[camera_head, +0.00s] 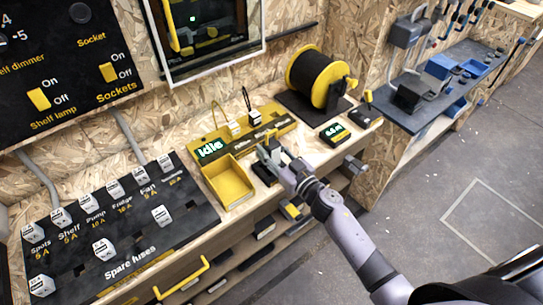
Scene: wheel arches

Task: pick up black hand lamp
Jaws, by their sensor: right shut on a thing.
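My right gripper (268,154) reaches over the wooden worktop beside the yellow bin. It is shut on a dark thing (264,173), taken to be the black hand lamp, which shows only partly at the fingers. The gripper and wrist hide most of its shape, and I cannot tell whether it is clear of the worktop. My left gripper is not in view.
A yellow bin (228,183) and a yellow station with an "Idle" display (211,149) are close left. A black cable reel (318,77) stands behind right, near a small green-lit meter (334,133). A fuse panel (125,225) is at left. Floor is open at right.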

